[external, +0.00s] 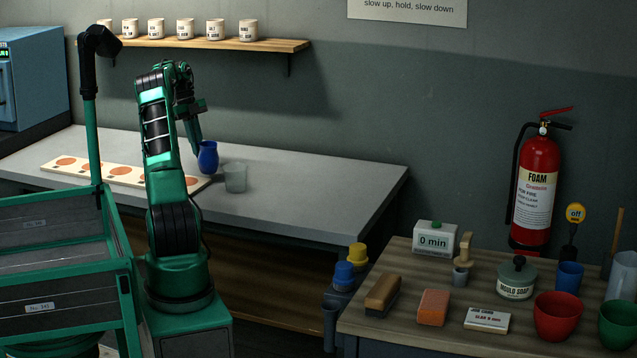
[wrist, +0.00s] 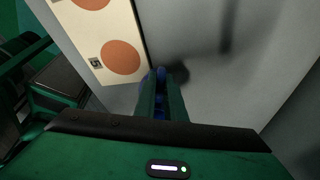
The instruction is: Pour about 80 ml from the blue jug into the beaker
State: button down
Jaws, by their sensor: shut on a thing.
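The blue jug (external: 208,157) is upright at the worktop, just behind and left of the clear beaker (external: 235,178). My gripper (external: 199,142) reaches down to the jug from its upper left and is shut on it. In the wrist view, blue parts of the jug (wrist: 161,73) show around the fingers of my gripper (wrist: 162,98); the fingers and wrist hide most of it. I cannot tell whether the jug touches the worktop. The beaker stands upright and apart from my gripper. Its contents are too small to tell, and it does not show in the wrist view.
A pale board with orange discs (external: 120,174) lies along the grey worktop (external: 300,187), left of the jug. The worktop is clear right of the beaker. A shelf of jars (external: 270,45) hangs above. A wooden table (external: 400,262) with several items stands at front right.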

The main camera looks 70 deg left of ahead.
aim_at(215, 148)
jog(key=shift+w+d+r+g+y, duration=0.25)
jog(key=shift+d+r+y, duration=0.2)
jog(key=shift+d+y, duration=0.1)
jog(key=shift+w+d+r+g+y, duration=0.25)
jog(key=shift+d+r+y, duration=0.15)
jog(key=shift+y, duration=0.15)
jog(key=w+d+r+g+y+p, duration=0.1)
jog(key=w+d+r+g+y, duration=0.1)
jog(key=d+y, duration=0.3)
jog(key=shift+w+d+r+g+y, duration=0.15)
jog(key=shift+w+r+g+y, duration=0.2)
jog(key=shift+r, duration=0.35)
jog(key=shift+d+r+g+y+p, duration=0.4)
jog(key=shift+y+p, duration=0.15)
jog(key=shift+p, duration=0.35)
jog(key=shift+w+d+r+g+y+p, duration=0.25)
jog(key=shift+r+y+p, duration=0.1)
jog(key=shift+y, duration=0.25)
jog(key=shift+w+d+r+g+y+p, duration=0.25)
jog(key=shift+d+y+p, duration=0.2)
jog(key=shift+p, duration=0.45)
jog(key=shift+w+d+r+g+y+p, duration=0.15)
jog(key=shift+d+r+y+p, duration=0.15)
jog(key=shift+y+p, duration=0.4)
jog(key=shift+d+f+p, duration=0.1)
jog(key=shift+d+p, duration=0.15)
jog(key=shift+p, duration=0.05)
jog(key=shift+w+d+f+y, duration=0.1)
jog(key=shift+w+d+y, duration=0.1)
jog(key=shift+d+y, duration=0.1)
